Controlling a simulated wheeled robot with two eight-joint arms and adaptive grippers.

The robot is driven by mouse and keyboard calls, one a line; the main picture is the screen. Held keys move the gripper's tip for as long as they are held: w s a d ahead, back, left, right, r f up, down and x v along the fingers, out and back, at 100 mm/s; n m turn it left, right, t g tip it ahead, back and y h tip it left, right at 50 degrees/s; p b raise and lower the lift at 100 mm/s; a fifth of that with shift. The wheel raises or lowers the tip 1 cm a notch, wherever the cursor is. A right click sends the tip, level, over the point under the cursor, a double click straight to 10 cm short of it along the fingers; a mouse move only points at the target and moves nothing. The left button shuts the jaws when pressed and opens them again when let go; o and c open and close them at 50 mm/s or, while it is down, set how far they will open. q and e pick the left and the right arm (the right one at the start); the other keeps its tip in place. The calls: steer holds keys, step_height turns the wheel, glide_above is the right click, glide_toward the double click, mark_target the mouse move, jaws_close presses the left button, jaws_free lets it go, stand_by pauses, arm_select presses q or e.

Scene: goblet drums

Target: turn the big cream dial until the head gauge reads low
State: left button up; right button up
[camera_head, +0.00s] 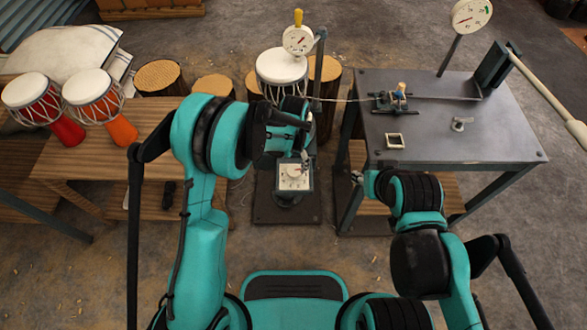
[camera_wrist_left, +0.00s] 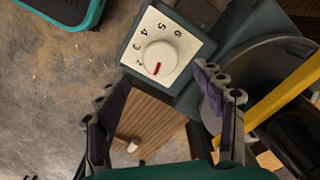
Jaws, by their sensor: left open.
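The big cream dial (camera_head: 293,177) sits on a square panel below the drum in the head view. In the left wrist view the round dial knob (camera_wrist_left: 162,55) has a red mark pointing down the picture, past the printed 2. My left gripper (camera_head: 305,158) is over the dial's far edge in the head view. In the wrist view its fingers (camera_wrist_left: 155,88) are spread and empty, with the knob beyond their tips. A round white gauge (camera_head: 298,40) stands above the white drum (camera_head: 282,66); its reading is too small to tell. My right gripper (camera_head: 358,178) is beside the metal table.
The metal table (camera_head: 435,140) on the right holds a clamp device (camera_head: 400,98), a small square frame (camera_head: 394,141) and a wing-shaped part (camera_head: 461,124).

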mark_target(294, 170)
arm_select(q)
step_height(294, 170, down, 6)
steer(key=shift+b, duration=1.05)
steer(key=c, duration=1.2)
